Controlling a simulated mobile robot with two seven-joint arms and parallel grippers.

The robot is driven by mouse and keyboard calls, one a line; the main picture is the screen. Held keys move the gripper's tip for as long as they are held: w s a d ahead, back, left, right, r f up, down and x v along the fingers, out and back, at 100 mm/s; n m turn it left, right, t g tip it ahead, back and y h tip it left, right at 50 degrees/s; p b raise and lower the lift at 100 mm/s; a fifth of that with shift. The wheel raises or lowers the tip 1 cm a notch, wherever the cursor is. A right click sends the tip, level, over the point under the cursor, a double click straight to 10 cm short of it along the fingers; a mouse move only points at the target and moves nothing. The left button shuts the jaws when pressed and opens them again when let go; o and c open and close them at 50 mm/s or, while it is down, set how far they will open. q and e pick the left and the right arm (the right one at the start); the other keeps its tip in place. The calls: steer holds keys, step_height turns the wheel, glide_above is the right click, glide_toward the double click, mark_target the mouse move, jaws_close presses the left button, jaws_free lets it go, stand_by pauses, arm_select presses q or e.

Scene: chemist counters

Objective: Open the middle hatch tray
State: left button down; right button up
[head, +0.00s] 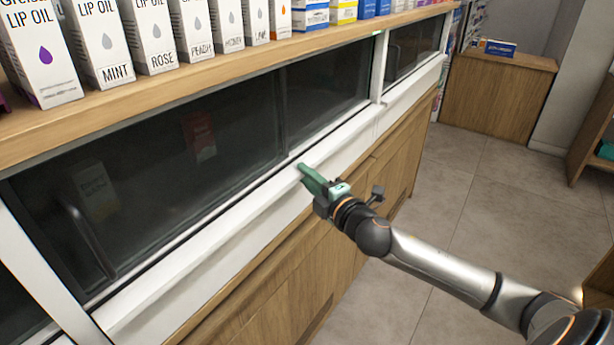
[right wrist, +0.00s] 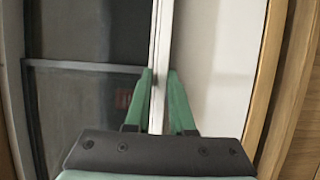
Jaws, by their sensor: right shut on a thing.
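The middle hatch tray (head: 235,222) shows in the head view as a white ledge and raised rim below dark glass panels (head: 150,150). My right gripper (head: 303,168) reaches its rim from the right with green fingers. In the right wrist view, the fingers of my right gripper (right wrist: 159,82) straddle the thin white rim (right wrist: 160,45), one on each side. The gripper is shut on this rim. The dark glass lies left of the rim in that view, and a pale surface (right wrist: 212,60) lies right of it. My left gripper is not in view.
Several lip oil boxes (head: 100,45) stand on the wooden shelf (head: 200,72) above the glass. A dark handle (head: 90,240) is at the glass's lower left. Wooden cupboard fronts (head: 290,275) are below the ledge. The tiled floor (head: 470,195) to the right is clear.

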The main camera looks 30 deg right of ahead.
jaws_close()
stand_by(0.8)
steer(key=shift+f, duration=0.1)
